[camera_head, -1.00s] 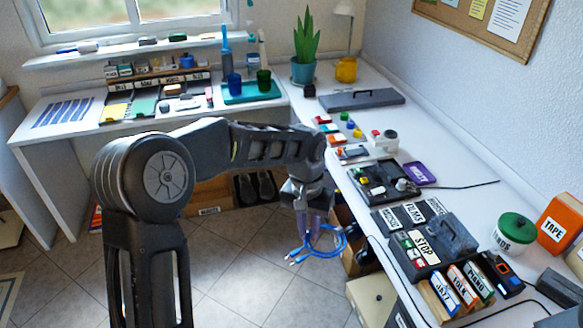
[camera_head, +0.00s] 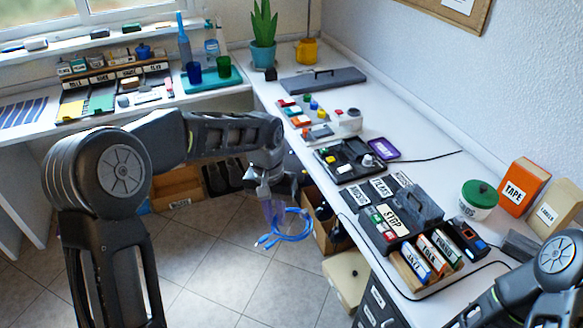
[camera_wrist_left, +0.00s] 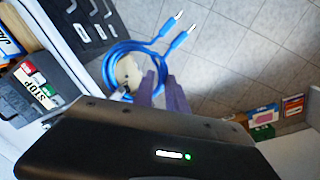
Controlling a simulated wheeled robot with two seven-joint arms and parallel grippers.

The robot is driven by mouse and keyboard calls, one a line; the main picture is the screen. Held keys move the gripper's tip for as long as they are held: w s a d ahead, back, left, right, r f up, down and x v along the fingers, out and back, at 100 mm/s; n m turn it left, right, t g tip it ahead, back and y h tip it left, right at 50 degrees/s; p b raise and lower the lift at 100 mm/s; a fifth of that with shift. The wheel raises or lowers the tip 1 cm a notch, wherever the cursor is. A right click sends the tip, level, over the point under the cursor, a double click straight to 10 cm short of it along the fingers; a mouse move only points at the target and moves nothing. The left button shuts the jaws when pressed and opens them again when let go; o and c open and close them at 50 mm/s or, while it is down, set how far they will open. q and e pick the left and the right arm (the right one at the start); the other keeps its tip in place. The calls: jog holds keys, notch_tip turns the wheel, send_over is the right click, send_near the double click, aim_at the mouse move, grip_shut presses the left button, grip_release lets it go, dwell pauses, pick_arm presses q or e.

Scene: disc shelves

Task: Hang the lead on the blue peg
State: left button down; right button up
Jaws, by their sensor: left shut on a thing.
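My left gripper (camera_head: 276,212) is shut on the lead, a coiled blue cable (camera_head: 290,238), above the floor to the left of the right-hand desk. The lead hangs in a loop, with two loose plug ends pointing left. In the left wrist view, the fingertips (camera_wrist_left: 152,86) pinch the blue lead (camera_wrist_left: 108,68) at its loop, and the two metal-tipped ends stick out beyond. I cannot make out a blue peg in either view. Part of my right arm shows at the lower right of the head view; its gripper is out of view.
The right-hand desk (camera_head: 425,175) holds a STOP box (camera_head: 398,222), labelled cases, a green-lidded jar (camera_head: 479,196) and a TAPE box (camera_head: 523,188). A cardboard box (camera_head: 325,232) and a beige box (camera_head: 346,272) stand beside the desk. The tiled floor is open at front left.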

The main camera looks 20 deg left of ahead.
pick_arm(q)
jog(key=s+f, duration=0.4)
jog(key=f, duration=1)
jog(key=shift+f, duration=0.1)
